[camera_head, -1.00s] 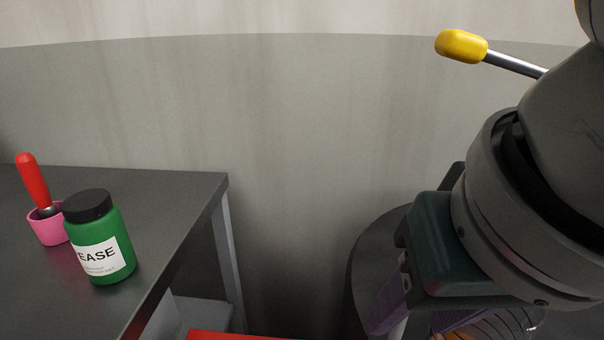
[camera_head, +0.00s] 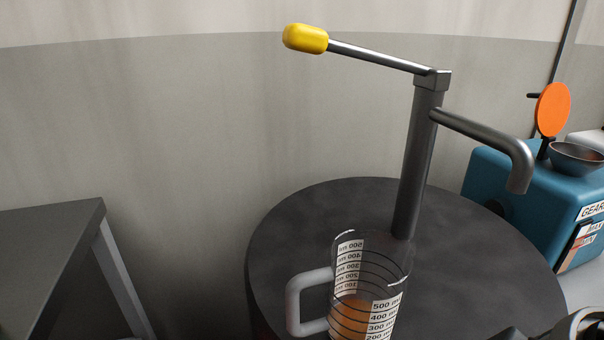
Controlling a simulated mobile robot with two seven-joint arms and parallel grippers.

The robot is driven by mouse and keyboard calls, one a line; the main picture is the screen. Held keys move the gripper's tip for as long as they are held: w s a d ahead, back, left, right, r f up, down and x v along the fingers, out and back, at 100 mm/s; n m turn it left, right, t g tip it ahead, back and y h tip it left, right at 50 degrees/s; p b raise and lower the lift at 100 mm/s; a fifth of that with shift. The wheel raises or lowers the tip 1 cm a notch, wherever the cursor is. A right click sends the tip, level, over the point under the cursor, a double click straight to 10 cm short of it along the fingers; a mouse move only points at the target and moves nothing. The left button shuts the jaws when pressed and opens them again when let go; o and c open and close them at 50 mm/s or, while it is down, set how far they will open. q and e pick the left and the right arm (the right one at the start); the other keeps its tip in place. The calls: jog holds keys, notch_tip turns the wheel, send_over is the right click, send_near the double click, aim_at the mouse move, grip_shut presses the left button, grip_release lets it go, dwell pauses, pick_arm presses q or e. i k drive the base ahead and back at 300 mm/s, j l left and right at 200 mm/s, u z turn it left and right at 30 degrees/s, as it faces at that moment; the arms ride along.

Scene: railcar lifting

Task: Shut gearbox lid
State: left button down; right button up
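The teal gearbox (camera_head: 515,195) stands at the right, cut off by the picture edge, with a label reading "GEAR". An orange round disc (camera_head: 553,108), which looks like its lid, stands upright on a dark mount on top, so it is raised. A metal bowl-shaped part (camera_head: 578,157) sits on the gearbox top just right of the disc; whether it is the filler opening or a funnel I cannot tell. Neither gripper's fingers show. A dark rounded part at the bottom right corner may be my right arm.
A dark drum (camera_head: 300,215) carries a hand pump (camera_head: 418,150) with a yellow-tipped lever (camera_head: 305,38) and a bent spout. A clear measuring jug (camera_head: 370,275) with orange liquid stands in front of the pump. A grey table (camera_head: 50,240) is at the left, with a gap between.

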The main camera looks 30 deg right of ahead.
aim_at(552, 107)
jog(key=z, duration=2.3)
